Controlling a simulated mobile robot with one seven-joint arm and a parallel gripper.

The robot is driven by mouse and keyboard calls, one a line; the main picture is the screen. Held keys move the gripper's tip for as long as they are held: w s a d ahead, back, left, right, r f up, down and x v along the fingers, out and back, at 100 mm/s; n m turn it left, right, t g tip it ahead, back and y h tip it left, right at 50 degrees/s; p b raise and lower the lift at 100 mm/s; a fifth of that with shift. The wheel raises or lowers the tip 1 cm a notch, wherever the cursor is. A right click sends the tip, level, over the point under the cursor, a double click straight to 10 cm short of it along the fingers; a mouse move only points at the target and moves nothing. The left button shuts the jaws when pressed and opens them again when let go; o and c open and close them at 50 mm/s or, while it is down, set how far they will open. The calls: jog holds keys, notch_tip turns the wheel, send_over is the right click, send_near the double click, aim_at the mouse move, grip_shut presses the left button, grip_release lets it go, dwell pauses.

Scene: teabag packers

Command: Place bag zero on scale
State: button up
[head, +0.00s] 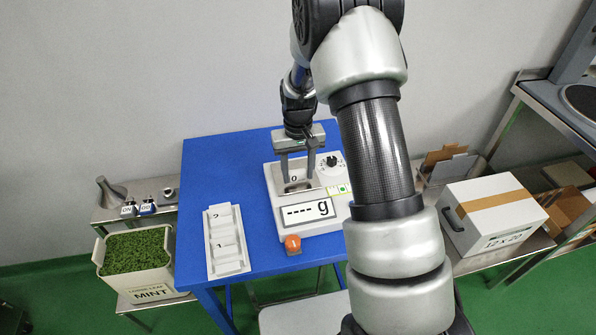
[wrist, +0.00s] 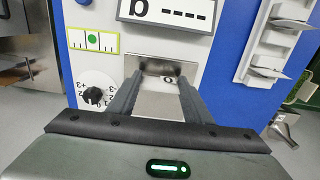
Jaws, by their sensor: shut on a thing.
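Bag zero (head: 294,178), a small pale bag marked 0, is between the fingers of my gripper (head: 297,180). The gripper points down and is shut on it. The scale (head: 336,172) is a white unit on the blue table, with a metal pan (head: 299,188) and a display (head: 306,210) reading "---- g". The bag is over or at the pan; I cannot tell whether it touches. In the wrist view, the 0 label (wrist: 168,79) shows between my fingers (wrist: 158,100), in front of the pan. The fingers hide part of the bag.
An orange button (head: 292,244) is in front of the scale. A bin of mint leaf (head: 137,282) stands left of the blue table (head: 200,165); a white box (head: 490,215) is at right.

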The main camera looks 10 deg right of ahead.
jog(key=shift+f, duration=0.1)
jog(key=o, duration=1)
